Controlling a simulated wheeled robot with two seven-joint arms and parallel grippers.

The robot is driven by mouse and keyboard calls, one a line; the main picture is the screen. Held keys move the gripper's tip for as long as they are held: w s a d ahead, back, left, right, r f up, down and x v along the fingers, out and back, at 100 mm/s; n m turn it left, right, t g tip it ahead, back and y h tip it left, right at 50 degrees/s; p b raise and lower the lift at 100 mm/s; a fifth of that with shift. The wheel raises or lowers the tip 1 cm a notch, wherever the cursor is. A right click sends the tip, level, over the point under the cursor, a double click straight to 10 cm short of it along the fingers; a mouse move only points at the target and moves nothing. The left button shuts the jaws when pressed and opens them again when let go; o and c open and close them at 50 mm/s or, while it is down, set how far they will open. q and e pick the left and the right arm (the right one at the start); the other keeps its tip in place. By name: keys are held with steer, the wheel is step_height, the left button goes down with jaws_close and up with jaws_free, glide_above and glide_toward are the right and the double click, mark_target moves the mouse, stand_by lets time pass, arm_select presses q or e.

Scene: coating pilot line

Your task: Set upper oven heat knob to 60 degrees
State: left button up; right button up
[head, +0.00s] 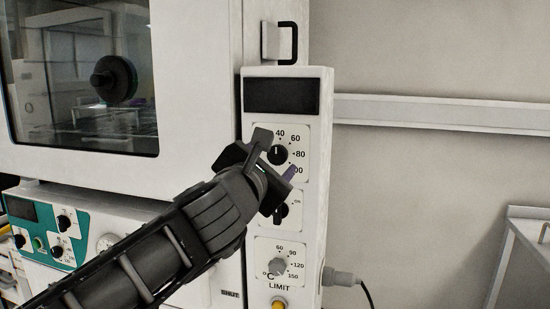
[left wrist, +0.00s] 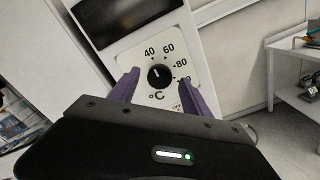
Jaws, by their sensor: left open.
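The upper oven heat knob (head: 278,155) is a round black knob on a white dial plate on the oven's control column. In the left wrist view the knob (left wrist: 160,76) has its white mark pointing up, close to the 40 label and left of 60. My left gripper (head: 276,157) is open in front of the dial. Its purple fingers (left wrist: 155,90) stand on either side of the knob in the picture, with gaps. I cannot tell how deep they reach. The arm hides the dial's lower left part. My right gripper is not in view.
Below are a black switch knob (head: 281,213) and a grey LIMIT knob (head: 277,267). A dark display (head: 281,96) is above the dial. The oven door (head: 195,90) with its window is left. A black handle (head: 288,43) sticks out above the column.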

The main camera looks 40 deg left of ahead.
arm_select(q)
steer(key=shift+w+a, duration=0.25)
steer(key=shift+w, duration=0.45)
jaws_close()
